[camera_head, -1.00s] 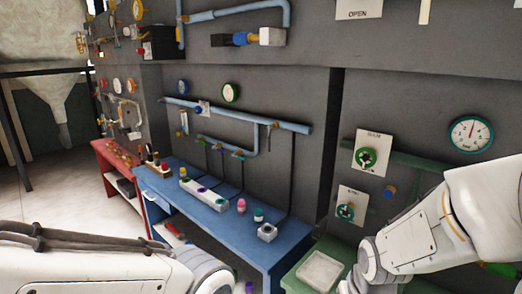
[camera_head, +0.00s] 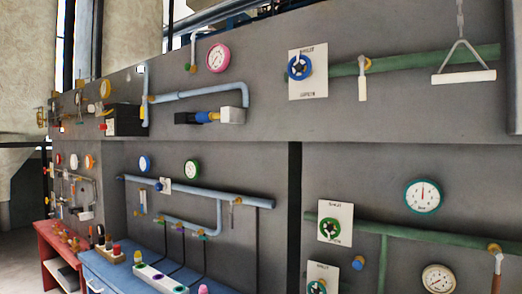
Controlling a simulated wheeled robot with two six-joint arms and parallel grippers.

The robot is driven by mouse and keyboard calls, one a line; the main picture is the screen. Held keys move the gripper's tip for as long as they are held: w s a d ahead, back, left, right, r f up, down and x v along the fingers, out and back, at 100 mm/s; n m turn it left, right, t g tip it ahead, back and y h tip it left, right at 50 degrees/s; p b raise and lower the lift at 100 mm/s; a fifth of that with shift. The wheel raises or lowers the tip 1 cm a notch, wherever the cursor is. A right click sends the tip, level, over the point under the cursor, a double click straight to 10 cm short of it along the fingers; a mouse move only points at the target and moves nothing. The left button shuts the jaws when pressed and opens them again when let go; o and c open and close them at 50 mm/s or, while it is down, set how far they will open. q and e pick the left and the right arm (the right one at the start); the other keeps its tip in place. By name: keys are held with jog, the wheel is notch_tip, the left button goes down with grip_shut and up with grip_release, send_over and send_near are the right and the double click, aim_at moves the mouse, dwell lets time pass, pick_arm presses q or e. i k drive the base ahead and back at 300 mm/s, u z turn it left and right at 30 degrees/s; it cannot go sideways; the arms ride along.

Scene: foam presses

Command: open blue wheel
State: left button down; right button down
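The blue wheel (camera_head: 300,67) is a small round handwheel with a dark star-shaped centre. It sits on a white plate (camera_head: 308,88) with SHUT printed above it and a word below that looks like OPEN. The plate is on the upper grey wall panel, at the left end of a green pipe (camera_head: 345,70). Neither gripper is in the head view, so nothing is seen touching the wheel.
A white hanging handle (camera_head: 464,77) and a lever (camera_head: 362,88) are right of the wheel. A green wheel (camera_head: 330,228) is on a plate below. Gauges and pipes cover the wall. A blue bench (camera_head: 105,268) and red bench (camera_head: 52,255) stand lower left.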

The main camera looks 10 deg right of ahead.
aim_at(299, 67)
jog(key=u, duration=0.5)
jog(key=k, duration=1.15)
jog(key=u, duration=0.95)
jog(key=i, duration=2.5)
jog(key=z, duration=0.55)
jog(key=i, duration=0.95)
jog(key=z, duration=1.6)
jog(key=i, duration=0.85)
jog(key=z, duration=0.8)
